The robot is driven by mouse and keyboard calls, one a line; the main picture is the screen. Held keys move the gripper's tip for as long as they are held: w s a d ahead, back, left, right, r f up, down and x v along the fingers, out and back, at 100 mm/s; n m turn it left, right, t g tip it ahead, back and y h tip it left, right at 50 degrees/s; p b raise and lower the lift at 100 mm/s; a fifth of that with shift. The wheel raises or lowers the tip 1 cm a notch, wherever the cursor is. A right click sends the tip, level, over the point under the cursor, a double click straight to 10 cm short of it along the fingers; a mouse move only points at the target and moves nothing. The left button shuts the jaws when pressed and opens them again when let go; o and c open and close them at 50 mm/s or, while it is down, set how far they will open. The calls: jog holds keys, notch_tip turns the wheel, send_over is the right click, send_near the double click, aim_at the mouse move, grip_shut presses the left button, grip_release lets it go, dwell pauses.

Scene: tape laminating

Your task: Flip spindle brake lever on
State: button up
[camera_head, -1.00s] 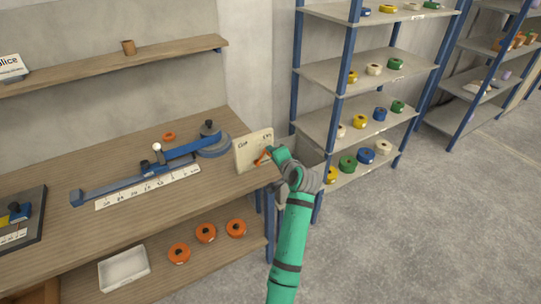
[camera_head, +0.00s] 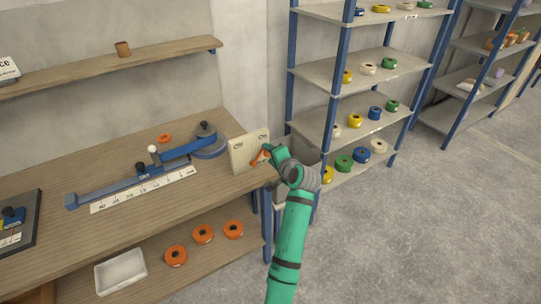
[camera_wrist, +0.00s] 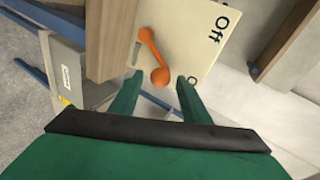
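The spindle brake lever (camera_wrist: 152,52) is orange with a round knob (camera_wrist: 160,76), mounted on a cream panel (camera_wrist: 188,28). "Off" is printed on the panel, and a second label is partly hidden by a finger. In the head view the panel (camera_head: 246,151) stands at the bench's right end, with the orange lever (camera_head: 259,157) at its lower right. My gripper (camera_wrist: 158,92) is open in the wrist view, its two green fingers apart on either side of the knob's lower end. I cannot tell whether either finger touches it. In the head view my gripper (camera_head: 268,151) is beside the lever.
The wooden bench (camera_head: 110,222) carries a blue tape machine (camera_head: 140,182) with a white-knobbed handle (camera_head: 152,150). Orange rolls (camera_head: 203,233) and a white tray (camera_head: 120,270) lie on the lower shelf. A blue-post rack (camera_head: 340,120) with tape rolls stands behind. The floor at right is clear.

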jog(key=v, duration=1)
jog(key=shift+s+r, duration=0.2)
jog(key=shift+s, duration=0.1)
jog(key=shift+d, duration=0.1)
jog(key=s+a+f+n+h, duration=0.2)
jog(key=s+f+n+h, duration=0.25)
jog(key=s+f, duration=1.9)
jog(key=s+a+n+t, duration=0.1)
jog(key=s+a+n, duration=0.25)
jog(key=s, duration=1.35)
jog(key=s+a+r+n+t, duration=0.1)
jog(key=s+a+r+n, duration=0.2)
jog(key=s+r, duration=0.6)
jog(key=s+a, duration=0.1)
jog(key=s, duration=0.3)
jog(key=shift+r+n+t, duration=0.25)
jog(key=shift+n+t, duration=0.05)
jog(key=shift+n, duration=0.1)
